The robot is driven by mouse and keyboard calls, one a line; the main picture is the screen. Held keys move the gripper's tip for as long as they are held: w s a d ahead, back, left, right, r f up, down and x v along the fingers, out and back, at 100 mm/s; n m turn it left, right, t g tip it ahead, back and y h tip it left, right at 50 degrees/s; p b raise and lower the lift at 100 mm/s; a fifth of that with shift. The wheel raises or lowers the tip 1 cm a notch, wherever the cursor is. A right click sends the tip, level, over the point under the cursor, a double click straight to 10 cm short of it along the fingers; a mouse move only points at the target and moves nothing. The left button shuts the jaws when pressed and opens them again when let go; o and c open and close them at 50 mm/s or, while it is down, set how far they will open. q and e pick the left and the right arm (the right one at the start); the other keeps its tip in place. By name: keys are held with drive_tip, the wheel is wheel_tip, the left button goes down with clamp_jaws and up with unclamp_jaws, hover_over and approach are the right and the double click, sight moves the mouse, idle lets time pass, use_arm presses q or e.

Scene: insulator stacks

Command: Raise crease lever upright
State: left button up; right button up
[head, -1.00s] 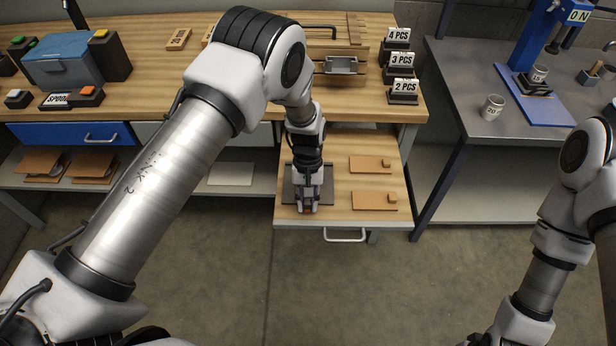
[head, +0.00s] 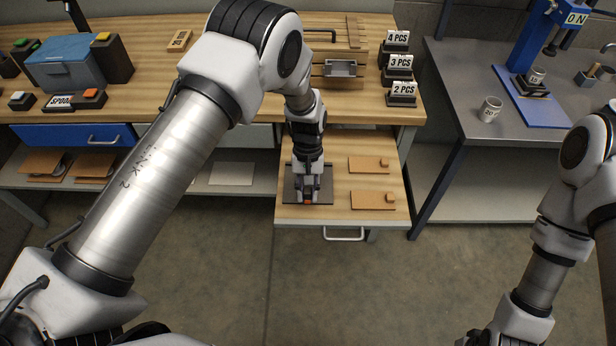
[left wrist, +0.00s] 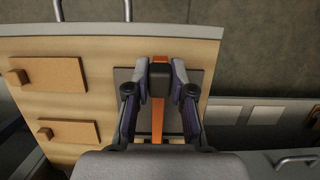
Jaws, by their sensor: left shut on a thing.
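The crease lever shows in the left wrist view as an orange strip (left wrist: 158,118) with a dark end piece at its upper end. It runs above a dark plate (head: 325,188) on the pulled-out wooden shelf. My left gripper (left wrist: 157,76) is shut on the lever, with a finger on either side of its dark end. In the head view my left gripper (head: 307,196) points down over the plate, and a bit of orange shows at its tips. It hides most of the lever there, so its exact tilt is hard to tell. My right gripper is out of view.
Two brown boards with small blocks (head: 368,164) (head: 372,200) lie right of the plate on the shelf (head: 340,145). A metal handle (head: 344,236) is on the shelf's front. The workbench (head: 250,95) stands behind, and a grey table with a blue press (head: 535,100) stands right.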

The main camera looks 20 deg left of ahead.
use_arm(q)
drive_tip(key=shift+w+r, duration=0.2)
drive_tip(key=shift+r, duration=0.45)
drive_tip(key=shift+w+p+v, duration=0.25)
drive_tip(key=shift+p+v, duration=0.45)
drive_tip(key=shift+v, duration=0.65)
drive_tip(key=shift+a+f, duration=0.1)
drive_tip(key=shift+w+a+r+p, duration=0.1)
drive_tip(key=shift+w+r+p, duration=0.1)
drive_tip(key=shift+w+r, duration=0.25)
drive_tip(key=shift+w+a+r+p, duration=0.15)
drive_tip(key=shift+w+r, duration=0.15)
drive_tip(key=shift+r, duration=0.35)
